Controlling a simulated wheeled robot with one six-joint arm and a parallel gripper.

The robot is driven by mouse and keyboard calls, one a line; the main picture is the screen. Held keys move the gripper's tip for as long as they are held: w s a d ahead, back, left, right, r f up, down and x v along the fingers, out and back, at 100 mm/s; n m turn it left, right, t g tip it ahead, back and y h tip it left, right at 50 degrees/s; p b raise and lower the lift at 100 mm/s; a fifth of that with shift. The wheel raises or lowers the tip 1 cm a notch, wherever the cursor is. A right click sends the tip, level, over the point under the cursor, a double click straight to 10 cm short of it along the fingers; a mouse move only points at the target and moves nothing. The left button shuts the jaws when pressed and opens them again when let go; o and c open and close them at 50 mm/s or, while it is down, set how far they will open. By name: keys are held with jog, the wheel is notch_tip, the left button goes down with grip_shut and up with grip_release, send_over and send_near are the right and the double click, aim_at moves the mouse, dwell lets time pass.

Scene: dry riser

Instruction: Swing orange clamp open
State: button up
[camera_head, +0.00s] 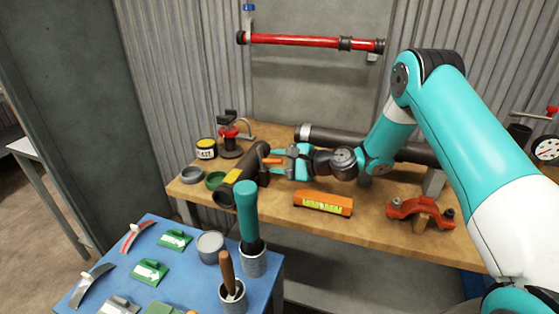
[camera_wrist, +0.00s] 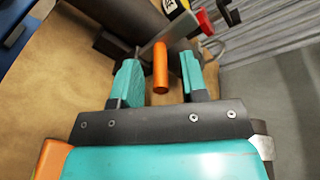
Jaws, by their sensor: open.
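A short orange clamp handle (camera_head: 272,161) sits beside the dark pipe on the wooden bench. In the wrist view, the orange handle (camera_wrist: 160,68) stands between the two teal fingers, with visible gaps on both sides. A flat grey bar (camera_wrist: 158,38) runs beside it toward the dark pipe (camera_wrist: 115,20). My gripper (camera_head: 290,162) is open around the handle and holds nothing; the fingers also show in the wrist view (camera_wrist: 161,62). How the handle joins the bar is partly hidden.
An orange level (camera_head: 323,203) and an orange-red bracket (camera_head: 420,212) lie on the bench to the right. A blue table (camera_head: 200,275) with tools and tins stands in front. A red pipe (camera_head: 300,40) hangs above.

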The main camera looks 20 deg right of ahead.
jog(key=shift+c, duration=0.4)
grip_shut()
jog(key=shift+r+p, duration=0.35)
jog(key=shift+p, duration=0.35)
jog(key=shift+f+h, duration=0.25)
jog(key=shift+h, duration=0.05)
jog(key=shift+o, duration=0.4)
grip_release()
jog(key=b+v, duration=0.3)
jog(key=v, duration=1.4)
jog(key=shift+r+b, duration=0.25)
jog(key=shift+b, duration=0.05)
jog(key=shift+d, duration=0.15)
